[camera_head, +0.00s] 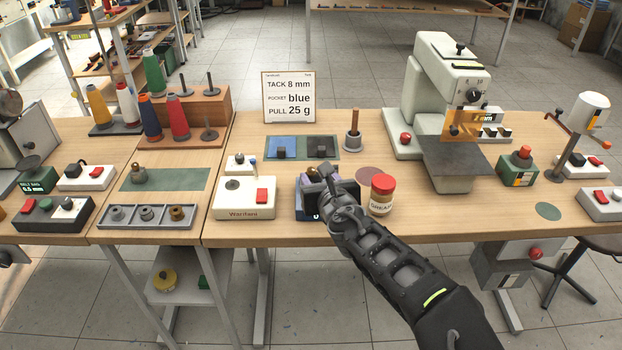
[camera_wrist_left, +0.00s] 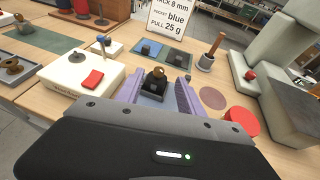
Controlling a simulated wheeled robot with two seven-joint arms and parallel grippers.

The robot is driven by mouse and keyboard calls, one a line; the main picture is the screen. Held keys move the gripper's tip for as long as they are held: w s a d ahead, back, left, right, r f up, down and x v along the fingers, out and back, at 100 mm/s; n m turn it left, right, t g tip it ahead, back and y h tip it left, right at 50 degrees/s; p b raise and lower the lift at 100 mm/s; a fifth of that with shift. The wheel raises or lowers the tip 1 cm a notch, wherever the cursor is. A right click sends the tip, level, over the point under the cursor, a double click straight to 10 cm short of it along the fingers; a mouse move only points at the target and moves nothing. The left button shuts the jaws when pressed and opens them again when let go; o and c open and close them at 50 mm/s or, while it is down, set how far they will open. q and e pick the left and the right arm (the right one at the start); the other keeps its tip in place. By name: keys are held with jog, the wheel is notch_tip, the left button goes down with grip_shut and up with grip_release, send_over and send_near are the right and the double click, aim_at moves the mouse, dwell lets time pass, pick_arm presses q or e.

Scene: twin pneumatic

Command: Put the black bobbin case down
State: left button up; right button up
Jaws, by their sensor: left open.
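My right gripper is not in view.
A red-lidded grease jar (camera_head: 382,196) stands close to the right of the gripper. A white switch box (camera_head: 240,198) is to the left. A wooden-handled tool (camera_head: 354,132) stands behind, and the sign (camera_head: 289,97) reads pocket blue. The sewing machine (camera_head: 445,85) is at right.

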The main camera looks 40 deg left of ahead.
aim_at(312, 171)
pick_arm(q)
jog(key=shift+x, duration=1.35)
jog(key=shift+b+x, duration=0.35)
jog(key=shift+x, duration=2.3)
jog(key=shift+s+f, duration=0.1)
jog(key=shift+f, duration=0.1)
jog(key=shift+d, duration=0.1)
grip_shut()
